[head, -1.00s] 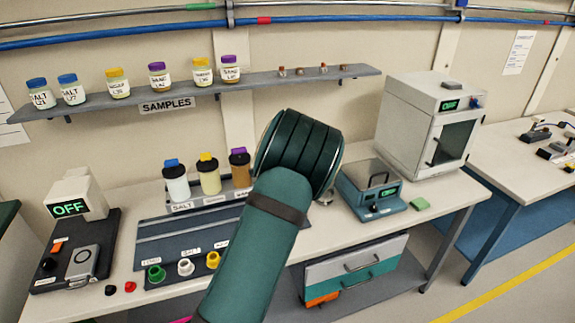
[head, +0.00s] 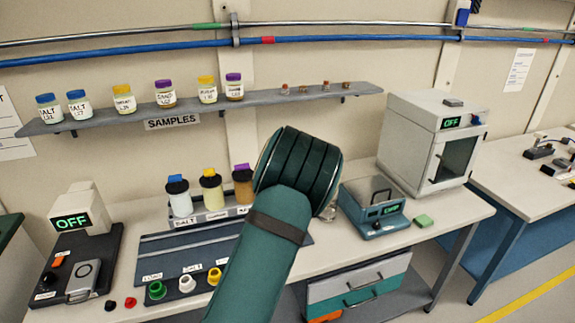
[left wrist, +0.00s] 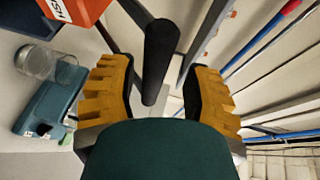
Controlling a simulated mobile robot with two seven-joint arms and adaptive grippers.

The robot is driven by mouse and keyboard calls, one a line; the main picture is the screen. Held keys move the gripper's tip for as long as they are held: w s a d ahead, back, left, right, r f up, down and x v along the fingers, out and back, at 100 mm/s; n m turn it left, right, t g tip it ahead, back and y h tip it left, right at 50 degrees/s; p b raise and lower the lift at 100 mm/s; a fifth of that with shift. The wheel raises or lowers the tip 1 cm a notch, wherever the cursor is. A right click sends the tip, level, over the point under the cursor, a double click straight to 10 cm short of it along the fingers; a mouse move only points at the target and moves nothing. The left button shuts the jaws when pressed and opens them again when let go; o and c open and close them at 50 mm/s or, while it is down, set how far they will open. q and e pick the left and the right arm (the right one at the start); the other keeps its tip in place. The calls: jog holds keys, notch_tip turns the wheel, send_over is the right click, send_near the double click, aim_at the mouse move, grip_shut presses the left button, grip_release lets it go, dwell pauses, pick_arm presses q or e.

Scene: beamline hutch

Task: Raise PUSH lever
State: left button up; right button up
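In the left wrist view, a black rod-like lever handle (left wrist: 160,55) reaches down between the two yellow-padded fingers of my left gripper (left wrist: 160,85). The fingers are open, with a visible gap on each side of the handle. An orange box (left wrist: 84,10) with a partly cut-off label, apparently PUSH seen upside down, is at the upper left. In the head view, my teal arm covers the middle of the bench, hiding the left gripper and the lever. My right gripper is not in view.
A teal instrument (head: 372,212) stands right of my arm, beside a white oven (head: 408,140) reading OFF. Lidded bottles (head: 179,203) and colored rings (head: 187,284) are to the left. A shelf (head: 100,122) of sample jars runs behind. Another device reading OFF (head: 72,222) is far left.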

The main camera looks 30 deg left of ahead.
pick_arm(q)
jog(key=shift+a+f, duration=0.1)
jog(key=shift+f, duration=0.1)
jog(key=v, duration=1.2)
jog(key=s+d+f+n+g+h+b, duration=0.2)
jog(key=s+d+f, duration=0.15)
jog(key=f, duration=0.65)
jog(key=s+d+f+n+g+h+b, duration=0.1)
jog(key=s+d+f+n+g, duration=0.25)
jog(key=f, duration=0.55)
jog(key=s+d+f+n+g+h+b, duration=0.1)
jog(key=s+d+f+h+b, duration=0.2)
jog(key=f, duration=0.7)
jog(key=s+d+f+n+g+h+b, duration=0.1)
jog(key=s+d+f+n+g+h, duration=0.1)
jog(key=s+d+f, duration=0.3)
jog(key=s+d+f+n+g+h+b, duration=0.2)
jog(key=s+d+f+n+g+h, duration=0.1)
jog(key=s+d, duration=0.6)
notch_tip(320, 180, down, 2)
jog(key=d+n+g, duration=0.1)
jog(key=d+n, duration=0.1)
jog(key=shift+s+d+f, duration=0.25)
jog(key=shift+s+d, duration=0.1)
